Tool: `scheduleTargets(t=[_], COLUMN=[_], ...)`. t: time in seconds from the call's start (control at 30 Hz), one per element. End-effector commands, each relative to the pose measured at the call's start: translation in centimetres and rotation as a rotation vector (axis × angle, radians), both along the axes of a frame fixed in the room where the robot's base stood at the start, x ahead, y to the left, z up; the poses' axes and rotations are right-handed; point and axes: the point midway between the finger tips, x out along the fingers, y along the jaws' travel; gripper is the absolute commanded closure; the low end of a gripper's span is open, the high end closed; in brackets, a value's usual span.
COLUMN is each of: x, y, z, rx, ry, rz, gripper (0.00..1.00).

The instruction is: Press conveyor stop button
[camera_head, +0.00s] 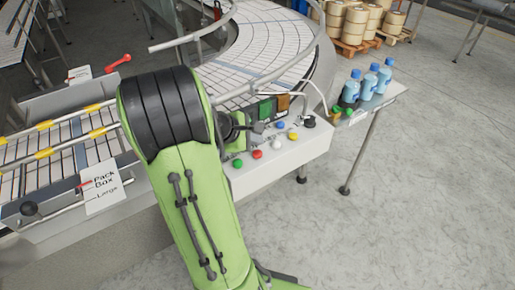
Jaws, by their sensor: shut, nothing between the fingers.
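A pale control panel (283,165) stands beside the curved conveyor, with a row of coloured buttons on top. I see a red button (257,154), a green one (238,163), a white one (276,144), a yellow one (293,136) and a blue one (280,124). No label shows which is the stop button; the red one stands out. My green arm covers the panel's left end. My gripper (258,128) is small and partly hidden by my wrist. It is shut and empty, close above the panel, behind the red and white buttons. I cannot tell whether it touches anything.
The curved conveyor (262,40) with metal rails runs behind the panel. Blue bottles (369,86) stand on a side shelf (385,97) at right. A "Pack Box Large" sign (103,188) is on the left conveyor.

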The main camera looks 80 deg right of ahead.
Motion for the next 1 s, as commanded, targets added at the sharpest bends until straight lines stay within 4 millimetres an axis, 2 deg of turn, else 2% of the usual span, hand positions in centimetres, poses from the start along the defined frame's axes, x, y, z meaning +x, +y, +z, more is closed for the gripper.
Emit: scheduleTargets(t=[0.03, 0.3, 1.0], x=[0.0, 0.0, 0.0], y=[0.0, 0.0, 0.0], z=[1.2, 3.8, 3.4], rx=[0.000, 0.001, 0.000], ry=[0.000, 0.000, 0.000], rz=[0.000, 0.001, 0.000], gripper=[1.00, 1.00, 1.00])
